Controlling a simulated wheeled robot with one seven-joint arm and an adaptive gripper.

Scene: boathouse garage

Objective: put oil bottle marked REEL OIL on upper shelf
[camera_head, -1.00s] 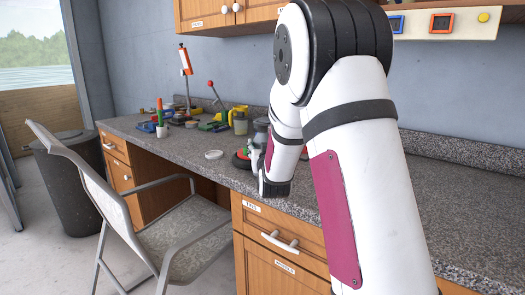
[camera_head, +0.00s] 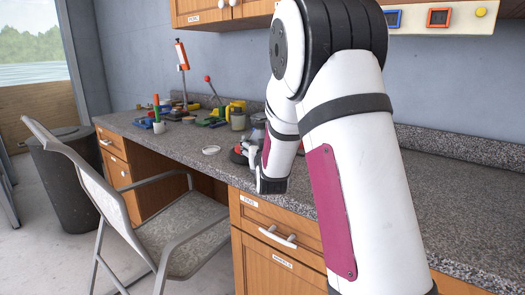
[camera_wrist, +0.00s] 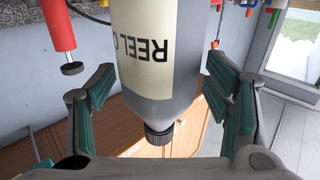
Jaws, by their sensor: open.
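The oil bottle (camera_wrist: 165,85) fills the middle of the wrist view, upside down in that picture, with its dark cap pointing down. It is grey with a cream label reading "REEL O", the rest cut off or turned away. My gripper (camera_wrist: 160,64) is open, with one finger on each side of the bottle and visible gaps between. In the head view my gripper (camera_head: 252,148) is low over the counter, partly hidden by my arm. A greyish shape beside it there may be the bottle; I cannot tell. I cannot identify the upper shelf clearly.
The granite counter (camera_head: 440,200) is clear on the right. Several small tools and a greenish jar (camera_head: 238,120) stand to the left of my gripper. A white lid (camera_head: 211,150) lies near the front edge. A wooden cabinet (camera_head: 225,12) hangs above; a chair (camera_head: 180,235) stands in front.

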